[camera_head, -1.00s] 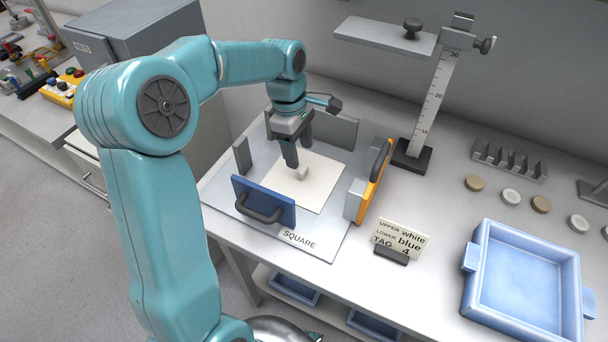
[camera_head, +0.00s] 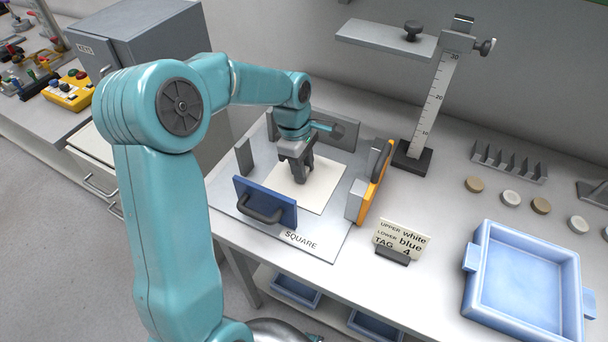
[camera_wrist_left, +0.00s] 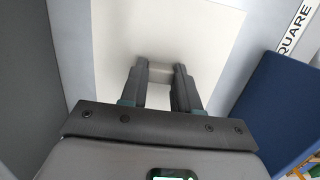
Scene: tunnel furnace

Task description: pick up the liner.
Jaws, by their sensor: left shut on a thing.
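The liner (camera_head: 324,188) is a flat, cream-white square sheet lying on a grey plate marked SQUARE (camera_head: 318,248). In the left wrist view the liner (camera_wrist_left: 115,38) spreads under my fingers, with a small pale block (camera_wrist_left: 159,73) at its middle. My left gripper (camera_head: 301,180) points down over the sheet. In the wrist view its two dark fingers (camera_wrist_left: 160,78) are shut on the small block, one on each side. In the head view the fingers hide the block. The sheet looks flat on the plate. My right gripper is out of view.
A blue panel with a handle (camera_head: 265,201), an orange panel (camera_head: 375,185) and grey upright plates (camera_head: 335,133) surround the sheet. A height gauge (camera_head: 437,100) stands behind right. A tag card (camera_head: 402,239) and blue tray (camera_head: 525,335) are at right.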

